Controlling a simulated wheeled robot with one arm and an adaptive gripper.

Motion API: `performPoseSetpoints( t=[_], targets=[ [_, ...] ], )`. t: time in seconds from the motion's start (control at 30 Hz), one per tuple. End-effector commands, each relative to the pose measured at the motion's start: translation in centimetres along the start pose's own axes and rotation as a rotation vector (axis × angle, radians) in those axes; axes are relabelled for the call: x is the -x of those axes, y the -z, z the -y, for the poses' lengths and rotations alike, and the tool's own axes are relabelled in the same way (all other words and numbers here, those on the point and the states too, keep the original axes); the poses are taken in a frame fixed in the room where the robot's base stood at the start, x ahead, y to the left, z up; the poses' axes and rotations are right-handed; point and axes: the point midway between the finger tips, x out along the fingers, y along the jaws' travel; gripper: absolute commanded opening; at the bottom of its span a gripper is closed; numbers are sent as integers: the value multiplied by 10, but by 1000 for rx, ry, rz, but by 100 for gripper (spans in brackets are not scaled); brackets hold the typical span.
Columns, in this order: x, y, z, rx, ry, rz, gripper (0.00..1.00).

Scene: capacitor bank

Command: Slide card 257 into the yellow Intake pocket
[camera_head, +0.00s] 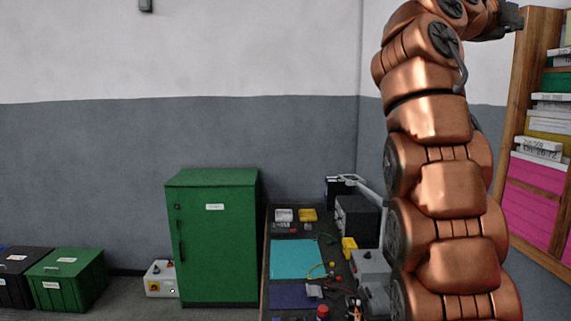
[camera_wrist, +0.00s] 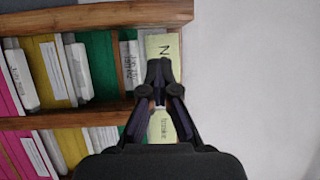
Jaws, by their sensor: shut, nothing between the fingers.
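My gripper (camera_wrist: 160,72) is shut and empty in the wrist view, in front of the right end of a wooden bookshelf. A pale yellow panel with a black letter like N (camera_wrist: 163,45) shows just beyond its fingertips. A pale yellow piece with small dark writing (camera_wrist: 163,127) shows between the finger linkages, partly hidden; I cannot tell whether either is the Intake pocket. In the head view my gripper (camera_head: 510,17) is at the top right, beside the shelf's upper edge. I cannot make out card 257 in either view.
The bookshelf (camera_head: 532,60) holds green, yellow, magenta and white binders. A workbench with a cyan mat (camera_head: 298,258) and clutter stands below my arm. Bare wall (camera_wrist: 255,80) lies right of the shelf.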

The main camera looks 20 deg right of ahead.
Motion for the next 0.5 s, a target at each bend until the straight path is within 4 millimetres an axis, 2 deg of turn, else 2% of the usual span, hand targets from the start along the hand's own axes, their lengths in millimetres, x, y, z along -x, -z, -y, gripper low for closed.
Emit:
performPoseSetpoints(
  t=[0.1, 0.5],
  targets=[
    [2, -16, -2, 0, 0, 32, 0],
    [4, -32, -4, -3, 2, 60, 0]
  ],
)
